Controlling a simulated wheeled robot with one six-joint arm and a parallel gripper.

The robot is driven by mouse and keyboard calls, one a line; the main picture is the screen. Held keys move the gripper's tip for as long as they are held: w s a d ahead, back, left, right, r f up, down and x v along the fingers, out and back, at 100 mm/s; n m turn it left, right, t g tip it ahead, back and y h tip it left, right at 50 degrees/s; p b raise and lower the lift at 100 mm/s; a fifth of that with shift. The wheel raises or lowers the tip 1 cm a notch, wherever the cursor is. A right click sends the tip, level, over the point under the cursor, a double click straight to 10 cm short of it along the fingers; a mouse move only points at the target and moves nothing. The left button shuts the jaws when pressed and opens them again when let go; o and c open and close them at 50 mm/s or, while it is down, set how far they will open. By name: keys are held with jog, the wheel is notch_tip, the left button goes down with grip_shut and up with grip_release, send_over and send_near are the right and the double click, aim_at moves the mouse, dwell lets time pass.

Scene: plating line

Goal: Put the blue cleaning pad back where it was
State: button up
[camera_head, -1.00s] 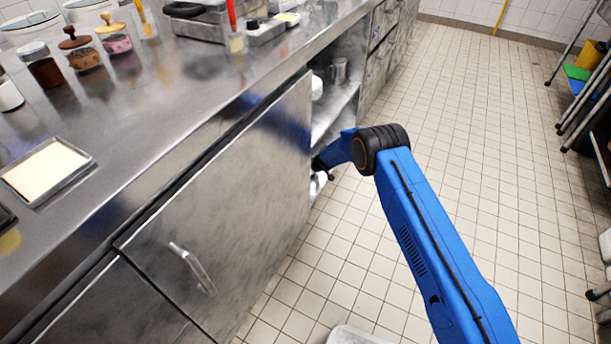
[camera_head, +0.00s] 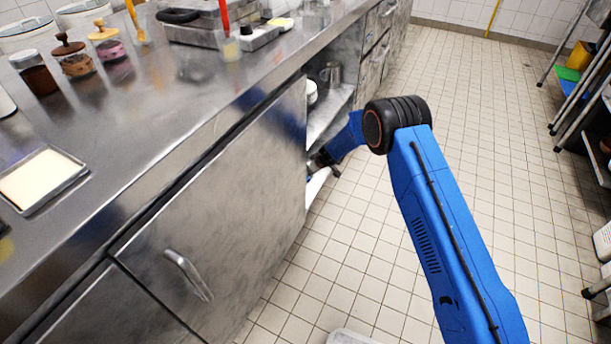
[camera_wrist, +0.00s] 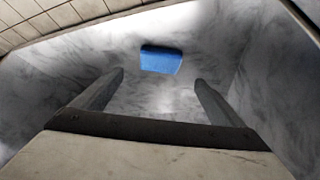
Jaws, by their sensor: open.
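The blue cleaning pad (camera_wrist: 161,59) shows in the wrist view as a small blue block. It lies on a grey, marbled-looking surface beyond my fingertips, roughly centred between them. My gripper (camera_wrist: 160,84) is open and empty, with one finger on each side and a gap between the fingertips and the pad. In the head view my arm reaches into the open shelf bay under the steel counter, and my gripper is mostly hidden there by the cabinet and the arm. The pad does not show in the head view.
The steel counter (camera_head: 135,130) carries lidded jars and a shallow tray (camera_head: 40,181) of pale content. A closed cabinet door (camera_head: 215,205) stands left of the open shelves (camera_head: 327,112). The tiled floor (camera_head: 450,105) is mostly clear. A rack stands at right.

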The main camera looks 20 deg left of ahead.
jog(key=shift+v, duration=0.85)
